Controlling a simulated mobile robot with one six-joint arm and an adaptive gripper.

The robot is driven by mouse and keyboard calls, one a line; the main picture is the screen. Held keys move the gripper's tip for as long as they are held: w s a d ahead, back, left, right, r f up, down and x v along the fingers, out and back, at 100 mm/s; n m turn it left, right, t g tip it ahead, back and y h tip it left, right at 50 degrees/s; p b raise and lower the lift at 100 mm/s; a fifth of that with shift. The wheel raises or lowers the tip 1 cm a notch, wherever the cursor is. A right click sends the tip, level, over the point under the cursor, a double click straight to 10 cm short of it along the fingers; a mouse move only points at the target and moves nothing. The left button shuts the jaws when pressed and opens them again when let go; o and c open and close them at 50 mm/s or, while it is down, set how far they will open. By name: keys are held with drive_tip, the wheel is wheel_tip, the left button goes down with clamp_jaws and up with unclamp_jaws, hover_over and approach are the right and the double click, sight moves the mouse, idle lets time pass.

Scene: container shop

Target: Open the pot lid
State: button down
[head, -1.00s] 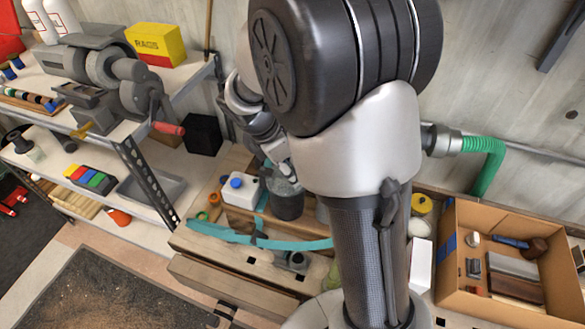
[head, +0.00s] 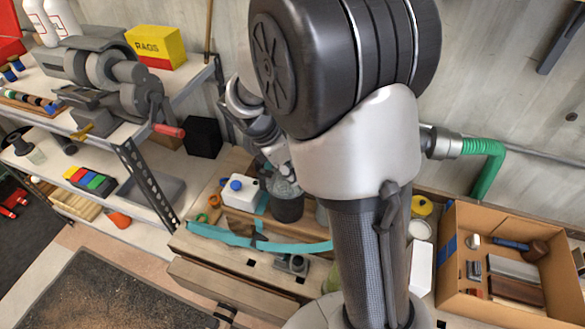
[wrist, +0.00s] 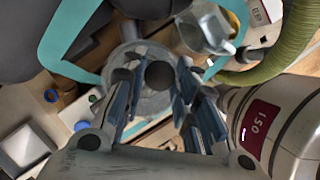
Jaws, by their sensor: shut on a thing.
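A dark grey pot (head: 287,208) stands on the wooden bench, partly behind my arm in the head view. Its grey round lid (wrist: 150,102) with a dark round knob (wrist: 159,75) shows in the wrist view. My gripper (wrist: 160,88) is over the lid, with its blue-grey fingers on both sides of the knob, shut on it. In the head view my gripper (head: 280,165) is just above the pot and partly hidden. I cannot tell whether the lid is resting on the rim or slightly raised.
A white bottle with a blue cap (head: 240,191) stands left of the pot. A teal curved piece (head: 222,236) lies in front. A grey metal jug (wrist: 205,28) and a large cylinder labelled 150 (wrist: 265,125) are close to the gripper. A cardboard box (head: 452,285) is at right.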

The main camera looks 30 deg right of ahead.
sight(270, 184)
drive_tip(key=shift+a, duration=0.1)
idle(0.4)
drive_tip(key=a+m+p, duration=0.1)
drive_tip(key=s+a+m+g+p, duration=0.1)
drive_tip(key=m, duration=0.1)
drive_tip(key=shift+s+r, duration=0.15)
drive_tip(key=a+m+p, duration=0.1)
drive_tip(key=a+m+g+p, duration=0.1)
drive_tip(key=m, duration=0.1)
drive_tip(key=shift+s, duration=0.35)
drive_tip(key=w+a+m+g+y+p, duration=0.1)
drive_tip(key=w+a+m+y+p, duration=0.5)
drive_tip(key=m, duration=1.4)
drive_tip(key=shift+w+a+y+p, duration=0.5)
drive_tip(key=shift+w+a, duration=0.6)
drive_tip(key=shift+a, duration=0.95)
